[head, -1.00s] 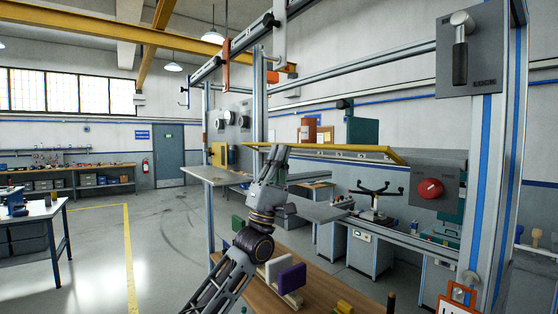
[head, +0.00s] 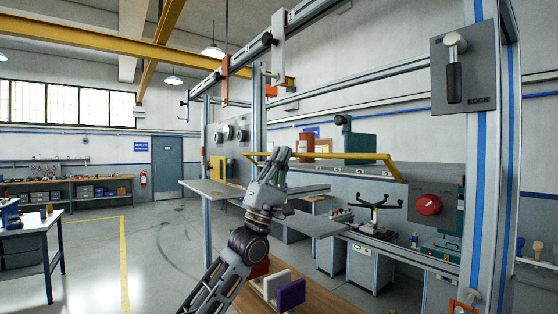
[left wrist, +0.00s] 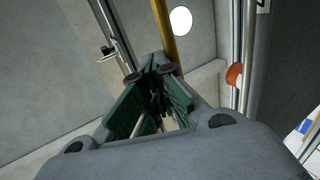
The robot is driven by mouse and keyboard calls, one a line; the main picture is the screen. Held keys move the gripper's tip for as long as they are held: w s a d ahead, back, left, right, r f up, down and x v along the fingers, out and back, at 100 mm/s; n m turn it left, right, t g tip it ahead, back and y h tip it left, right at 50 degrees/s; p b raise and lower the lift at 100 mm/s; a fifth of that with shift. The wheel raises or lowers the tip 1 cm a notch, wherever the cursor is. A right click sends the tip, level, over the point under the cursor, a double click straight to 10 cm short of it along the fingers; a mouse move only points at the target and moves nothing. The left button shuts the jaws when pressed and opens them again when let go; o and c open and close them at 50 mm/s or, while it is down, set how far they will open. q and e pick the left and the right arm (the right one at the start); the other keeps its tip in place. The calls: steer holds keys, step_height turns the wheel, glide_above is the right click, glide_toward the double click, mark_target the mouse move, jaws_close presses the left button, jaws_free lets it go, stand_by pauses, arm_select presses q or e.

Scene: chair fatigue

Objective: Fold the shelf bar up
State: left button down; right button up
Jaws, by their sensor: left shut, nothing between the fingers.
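The yellow shelf bar (head: 335,156) runs across the middle of the head view, in front of a grey panel. Its right side arm (head: 396,171) slopes down to the frame, so the long bar stands above its right end. My left gripper (head: 280,153) is shut and empty, pointing up at the left part of the bar. In the left wrist view the bar (left wrist: 165,30) comes down from the top to just beyond the closed fingertips (left wrist: 158,64). I cannot tell whether they touch it. My right gripper is out of view.
A red knob (head: 428,205) and a lever plate (head: 465,68) sit on the right of the frame. A purple block (head: 290,294) and a white block (head: 272,284) stand below on a wooden top. A grey tabletop (head: 212,192) lies left of my arm.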

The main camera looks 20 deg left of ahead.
steer(key=shift+d, duration=0.35)
steer(key=shift+a, duration=0.3)
stand_by(0.8)
